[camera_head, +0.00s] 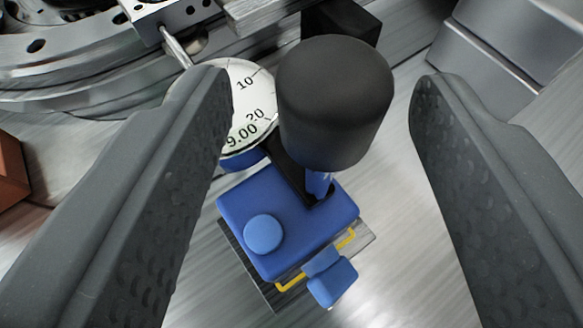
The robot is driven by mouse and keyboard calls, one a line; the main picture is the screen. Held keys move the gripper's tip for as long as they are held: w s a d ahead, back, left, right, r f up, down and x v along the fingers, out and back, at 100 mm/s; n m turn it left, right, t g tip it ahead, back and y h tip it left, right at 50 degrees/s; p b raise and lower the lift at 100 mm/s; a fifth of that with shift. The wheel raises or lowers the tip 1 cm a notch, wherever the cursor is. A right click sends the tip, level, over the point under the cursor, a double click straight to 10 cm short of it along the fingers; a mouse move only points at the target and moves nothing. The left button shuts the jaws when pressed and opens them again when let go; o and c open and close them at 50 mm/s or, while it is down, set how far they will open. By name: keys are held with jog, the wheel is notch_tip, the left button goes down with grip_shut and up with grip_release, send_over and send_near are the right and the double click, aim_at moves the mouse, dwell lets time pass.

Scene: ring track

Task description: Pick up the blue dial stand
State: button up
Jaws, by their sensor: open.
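The blue dial stand (300,230) stands on the grey metal surface in the middle of the view. It has a blue body with a round blue knob, a blue lever with a yellow wire frame at the front, and a black cylindrical top (335,100). A round white dial (245,110) with black numbers sits at its upper left, partly hidden by the left finger and the black cylinder. My gripper (325,90) is open, with one grey finger on each side of the stand. A gap shows between the black cylinder and the right finger. I cannot tell whether the left finger touches the dial.
A metal ring track (90,75) with holes and blocks curves across the upper left, close to the dial. Grey metal steps (510,60) stand at the upper right. An orange-brown block (12,170) is at the left edge. A black block (340,18) sits behind the cylinder.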

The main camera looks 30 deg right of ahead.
jog(key=x, duration=0.3)
jog(key=shift+d+f, duration=0.15)
jog(key=shift+d, duration=0.05)
jog(key=shift+c, duration=0.2)
grip_shut()
jog(key=shift+w, duration=0.1)
dwell(1.0)
